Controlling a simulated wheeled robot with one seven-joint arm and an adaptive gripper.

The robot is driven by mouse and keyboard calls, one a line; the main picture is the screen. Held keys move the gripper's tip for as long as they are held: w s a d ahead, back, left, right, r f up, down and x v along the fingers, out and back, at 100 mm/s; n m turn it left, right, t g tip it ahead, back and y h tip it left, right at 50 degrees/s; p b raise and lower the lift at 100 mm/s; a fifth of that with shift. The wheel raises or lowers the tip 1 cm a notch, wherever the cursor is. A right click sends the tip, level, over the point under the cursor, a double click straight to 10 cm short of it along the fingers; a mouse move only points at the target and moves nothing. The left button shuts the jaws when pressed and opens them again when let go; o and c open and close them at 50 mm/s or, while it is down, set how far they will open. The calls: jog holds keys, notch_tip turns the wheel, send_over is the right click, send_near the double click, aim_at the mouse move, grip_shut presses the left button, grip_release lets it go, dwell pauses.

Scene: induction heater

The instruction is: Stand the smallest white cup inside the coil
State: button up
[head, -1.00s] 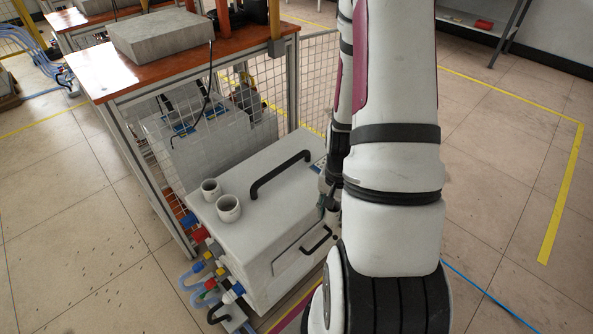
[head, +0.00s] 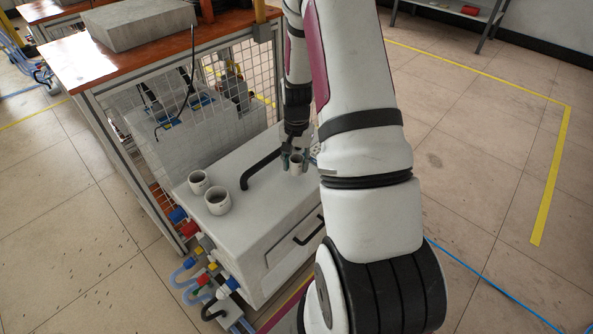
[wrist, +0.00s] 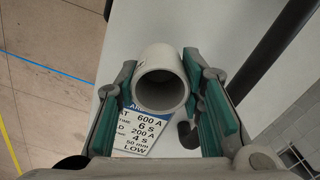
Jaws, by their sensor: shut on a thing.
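My gripper (head: 292,160) is shut on a white cup (head: 298,166), over the right part of the white cabinet's top and beside the black bar handle. In the wrist view the cup (wrist: 161,92) sits between the two teal-padded fingers, its round open mouth facing the camera. Whether its base clears the cabinet top is hard to tell. Two other white cups, one farther back (head: 199,183) and one nearer (head: 217,201), stand upright on the left of the cabinet top; both look larger than the held cup. I cannot make out the coil in either view.
The white cabinet (head: 262,233) has a black bar handle (head: 261,168) on top. A printed label (wrist: 130,128) lies below the cup. An orange-topped bench (head: 75,55) with a wire-mesh side stands behind. Hoses and connectors (head: 208,275) crowd the cabinet's left end.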

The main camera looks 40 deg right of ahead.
aim_at(297, 169)
jog(key=shift+f+b, duration=0.6)
jog(key=shift+f, duration=1)
jog(key=shift+f, duration=0.15)
jog(key=o, duration=1.2)
